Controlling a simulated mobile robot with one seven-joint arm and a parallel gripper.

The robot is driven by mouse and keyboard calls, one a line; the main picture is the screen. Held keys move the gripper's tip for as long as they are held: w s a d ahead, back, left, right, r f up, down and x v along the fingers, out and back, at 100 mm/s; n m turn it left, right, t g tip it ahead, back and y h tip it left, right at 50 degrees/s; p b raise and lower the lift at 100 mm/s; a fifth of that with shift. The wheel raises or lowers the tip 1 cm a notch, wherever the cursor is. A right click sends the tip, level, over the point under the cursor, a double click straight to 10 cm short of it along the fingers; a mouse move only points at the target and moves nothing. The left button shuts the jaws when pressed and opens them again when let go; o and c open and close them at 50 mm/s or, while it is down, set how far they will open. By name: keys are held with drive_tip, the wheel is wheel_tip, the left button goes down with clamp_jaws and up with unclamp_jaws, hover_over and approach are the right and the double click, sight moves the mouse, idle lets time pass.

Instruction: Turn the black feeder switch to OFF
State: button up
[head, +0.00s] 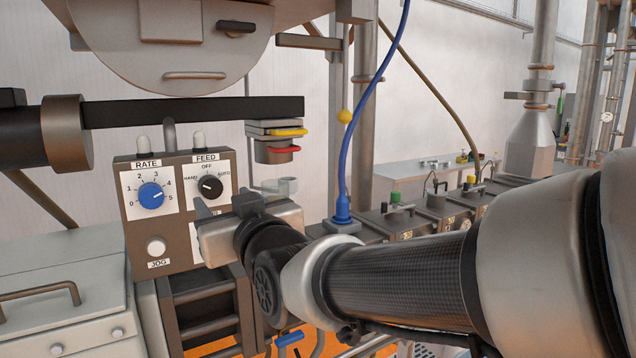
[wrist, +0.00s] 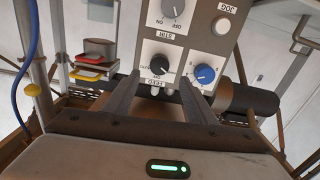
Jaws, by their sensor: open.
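The black feeder switch (head: 210,187) is a round knob under the FEED label on the brown control box (head: 128,205), with HAND, OFF and AUTO marked around it. In the wrist view, which is turned over, the switch (wrist: 160,66) shows between and beyond my fingers. My gripper (head: 222,207) is open, in front of the box and just below the switch in the head view. In the wrist view my gripper (wrist: 160,92) has nothing between its fingers. Whether a finger touches the panel cannot be told.
A blue RATE knob (head: 151,196) sits left of the switch, with a white JOG button (head: 156,247) below it. A grey STIR knob (wrist: 172,8) shows in the wrist view. A dark horizontal bar (head: 190,112) crosses above the box. A blue cable (head: 368,100) hangs to the right.

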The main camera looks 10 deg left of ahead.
sight(213, 189)
drive_tip(key=p+x, duration=0.1)
drive_tip(key=x, duration=0.7)
drive_tip(key=shift+w+a, duration=0.15)
drive_tip(key=shift+w, duration=0.1)
drive_tip(key=c, duration=1)
